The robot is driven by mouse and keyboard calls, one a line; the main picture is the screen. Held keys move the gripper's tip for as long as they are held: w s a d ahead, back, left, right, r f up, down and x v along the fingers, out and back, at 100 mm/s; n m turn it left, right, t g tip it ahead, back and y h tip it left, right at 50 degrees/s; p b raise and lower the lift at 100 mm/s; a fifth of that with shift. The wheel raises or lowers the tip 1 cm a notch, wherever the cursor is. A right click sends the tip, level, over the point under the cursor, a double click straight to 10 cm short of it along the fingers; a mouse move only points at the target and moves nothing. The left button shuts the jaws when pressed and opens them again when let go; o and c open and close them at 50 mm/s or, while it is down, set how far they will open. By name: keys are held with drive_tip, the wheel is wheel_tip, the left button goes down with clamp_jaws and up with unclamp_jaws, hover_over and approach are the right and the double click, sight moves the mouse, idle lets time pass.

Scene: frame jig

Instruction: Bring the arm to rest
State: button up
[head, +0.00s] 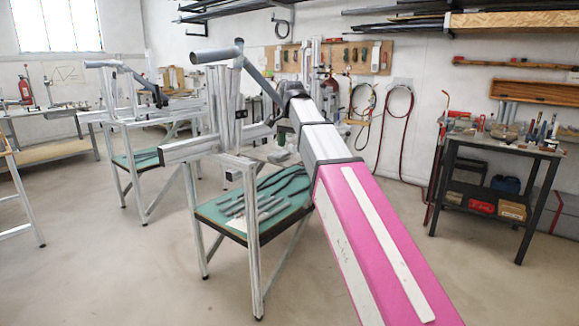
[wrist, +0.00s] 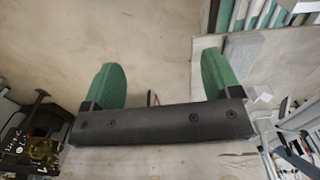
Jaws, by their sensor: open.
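My arm, with a pink and white link, reaches from the lower right up toward the aluminium frame jig (head: 238,163) in the head view. Its far end is beside the jig's right side, partly hidden behind the arm's own links. In the wrist view my gripper (wrist: 160,75) has its two green fingers spread wide apart. Nothing is between them; bare floor shows behind. I cannot tell from the head view whether the arm touches the jig.
The jig's green lower shelf (head: 222,218) holds several grey bars. A second metal frame (head: 124,122) stands behind on the left. A dark workbench (head: 500,142) with tools is at the right. Open floor (head: 130,275) lies at the front left.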

drive_tip(key=s+d+f+n, duration=0.1)
drive_tip(key=d+f, duration=0.2)
drive_tip(key=f, duration=0.5)
drive_tip(key=s+d+f+n, duration=0.1)
drive_tip(key=d+f, duration=0.1)
drive_tip(key=f, duration=0.5)
drive_tip(key=s+d+f+n, duration=0.1)
drive_tip(key=s+d+f, duration=0.3)
drive_tip(key=f, duration=0.6)
drive_tip(key=s+d+f+n, duration=0.2)
drive_tip(key=s+d+f, duration=0.2)
drive_tip(key=s+f, duration=0.3)
drive_tip(key=s+d+f+n, duration=0.2)
drive_tip(key=s+d+f, duration=0.3)
drive_tip(key=f, duration=0.9)
drive_tip(key=shift+s+f, duration=0.2)
